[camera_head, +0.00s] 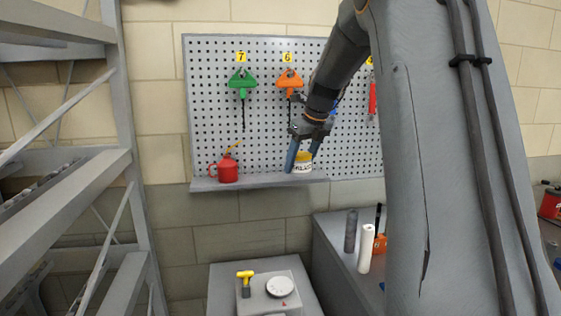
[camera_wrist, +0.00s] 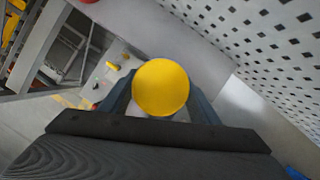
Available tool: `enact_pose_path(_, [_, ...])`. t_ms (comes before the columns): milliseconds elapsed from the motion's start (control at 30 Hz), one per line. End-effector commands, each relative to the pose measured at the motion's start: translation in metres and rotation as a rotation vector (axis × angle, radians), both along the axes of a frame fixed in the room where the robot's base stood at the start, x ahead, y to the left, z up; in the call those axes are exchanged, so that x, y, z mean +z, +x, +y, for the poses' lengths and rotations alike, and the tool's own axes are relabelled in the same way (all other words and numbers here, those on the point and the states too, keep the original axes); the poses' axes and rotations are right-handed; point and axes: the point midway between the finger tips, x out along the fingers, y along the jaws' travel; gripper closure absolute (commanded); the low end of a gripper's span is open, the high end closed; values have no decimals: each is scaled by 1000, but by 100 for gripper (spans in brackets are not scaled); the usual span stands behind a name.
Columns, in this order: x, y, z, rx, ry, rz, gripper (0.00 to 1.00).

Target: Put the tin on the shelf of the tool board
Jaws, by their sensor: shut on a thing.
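The tin (camera_head: 303,164) has a yellow lid and a pale label with dark print. It sits between the fingers of my gripper (camera_head: 304,157), which is shut on it, at the shelf (camera_head: 258,184) of the tool board (camera_head: 215,110). The tin looks upright at the shelf's right part; I cannot tell whether its base touches the shelf. In the wrist view the round yellow lid of the tin (camera_wrist: 161,87) shows between the fingers of my gripper (camera_wrist: 160,98).
A red oil can (camera_head: 228,170) stands on the shelf to the left, apart from the tin. Green (camera_head: 242,84) and orange (camera_head: 290,83) handled tools hang above. A grey box with a dial (camera_head: 280,286) is below. The shelf between oil can and tin is clear.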

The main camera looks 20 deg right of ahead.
Motion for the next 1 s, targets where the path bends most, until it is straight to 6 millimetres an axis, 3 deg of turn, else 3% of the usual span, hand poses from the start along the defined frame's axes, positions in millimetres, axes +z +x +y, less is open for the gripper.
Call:
enact_pose_path(200, [2, 46, 13, 3, 1, 0, 75])
enact_pose_path(400, [2, 73, 20, 1, 0, -1, 75])
enact_pose_path(667, [-1, 89, 25, 1, 0, 1, 75])
enact_pose_path(1000, [-34, 88, 24, 1, 0, -1, 75])
